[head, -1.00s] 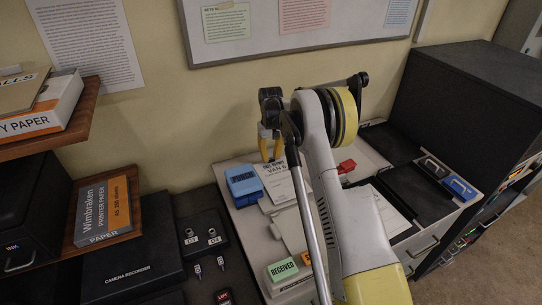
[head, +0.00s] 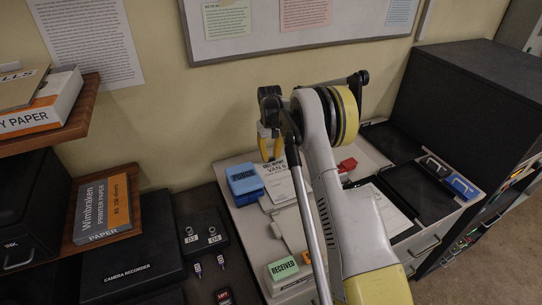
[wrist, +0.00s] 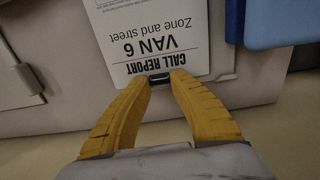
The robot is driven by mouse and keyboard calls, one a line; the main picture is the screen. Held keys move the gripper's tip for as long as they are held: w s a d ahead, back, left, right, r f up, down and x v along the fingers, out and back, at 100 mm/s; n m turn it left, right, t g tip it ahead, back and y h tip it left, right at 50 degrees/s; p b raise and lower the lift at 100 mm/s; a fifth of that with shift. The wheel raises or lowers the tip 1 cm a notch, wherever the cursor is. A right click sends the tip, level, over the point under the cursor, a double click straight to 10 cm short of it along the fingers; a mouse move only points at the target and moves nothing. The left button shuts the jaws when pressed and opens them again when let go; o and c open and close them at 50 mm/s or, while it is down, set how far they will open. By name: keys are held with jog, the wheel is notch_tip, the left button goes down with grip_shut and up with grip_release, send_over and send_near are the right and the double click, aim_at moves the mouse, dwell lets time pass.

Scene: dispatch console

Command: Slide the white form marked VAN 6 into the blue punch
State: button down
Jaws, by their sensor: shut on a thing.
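The white form headed CALL REPORT and marked VAN 6 (head: 283,186) lies on the pale console top, just right of the blue punch (head: 243,181). My gripper (head: 270,145) is at the form's far edge, its yellow fingers pointing down. In the wrist view my fingertips (wrist: 159,80) are shut on the headed edge of the form (wrist: 160,28), with a small dark piece between them. The punch (wrist: 283,24) shows at the upper right there, with a gap between it and the form. My arm hides part of the form in the head view.
A red object (head: 347,165) sits right of my arm. A green RECEIVED block (head: 283,268) is near the console's front. Black trays (head: 415,192) lie to the right. A wall with a notice board (head: 300,35) rises behind.

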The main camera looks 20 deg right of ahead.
aim_at(260, 164)
jog(key=shift+a, duration=0.15)
jog(key=shift+a, duration=0.9)
jog(key=shift+a, duration=0.2)
jog(key=shift+a+b, duration=0.35)
jog(key=shift+a, duration=0.2)
jog(key=shift+a+b, duration=0.3)
jog(key=shift+a, duration=0.1)
dwell(1.2)
jog(key=c, duration=0.6)
grip_release()
jog(key=shift+r+p, duration=1.65)
jog(key=shift+r, duration=1.8)
